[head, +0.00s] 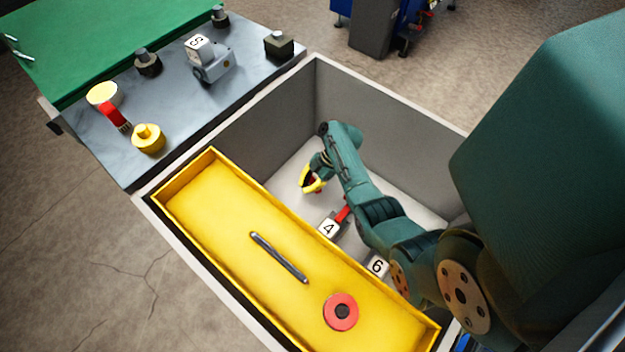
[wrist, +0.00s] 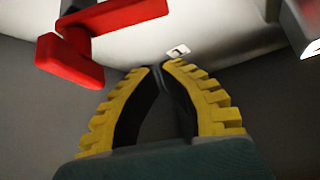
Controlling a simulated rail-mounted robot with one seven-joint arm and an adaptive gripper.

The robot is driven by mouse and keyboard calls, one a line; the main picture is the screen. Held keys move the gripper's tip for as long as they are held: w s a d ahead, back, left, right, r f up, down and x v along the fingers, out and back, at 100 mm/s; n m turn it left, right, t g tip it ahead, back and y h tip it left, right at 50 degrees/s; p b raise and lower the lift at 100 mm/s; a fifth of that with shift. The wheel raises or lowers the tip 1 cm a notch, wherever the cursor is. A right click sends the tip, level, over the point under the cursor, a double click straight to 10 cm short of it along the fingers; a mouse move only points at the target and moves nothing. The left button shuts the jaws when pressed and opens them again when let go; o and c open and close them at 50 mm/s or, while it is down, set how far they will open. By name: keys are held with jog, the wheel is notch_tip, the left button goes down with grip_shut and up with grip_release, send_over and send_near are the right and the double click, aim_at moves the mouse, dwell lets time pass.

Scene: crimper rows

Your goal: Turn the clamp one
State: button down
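My gripper (head: 312,181) is down inside the grey bin, near its floor. In the wrist view its yellow ribbed fingers (wrist: 160,67) come together at the tips, with nothing visible between them. A red handle (wrist: 80,62) stands at upper left there, apart from the fingers. A small white label (wrist: 178,51) lies beyond the tips, its mark unreadable. In the head view a block marked 4 (head: 328,229) has a red handle (head: 343,213) beside it, and a block marked 6 (head: 377,266) is partly hidden by my arm. I cannot make out a number 1 anywhere.
A yellow tray (head: 215,205) holding a dark rod (head: 279,257) and a red ring (head: 341,311) spans the bin's near side. A grey bench (head: 180,90) at upper left carries a numbered grey block (head: 210,62) and several knobs. The bin walls (head: 275,110) surround my gripper.

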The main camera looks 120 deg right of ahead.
aim_at(313, 180)
jog(key=b+x, duration=0.1)
jog(key=x, duration=0.3)
jog(key=shift+d+f+b, duration=0.1)
jog(key=shift+f+b, duration=0.15)
jog(key=shift+b, duration=0.05)
jog(key=s+b, duration=0.1)
jog(key=s, duration=0.3)
jog(key=shift+s+r, duration=0.15)
jog(key=shift+w, duration=0.3)
jog(key=shift+s+a, duration=0.15)
jog(key=shift+s, duration=0.45)
jog(key=shift+s+a, duration=0.15)
jog(key=shift+s, duration=0.45)
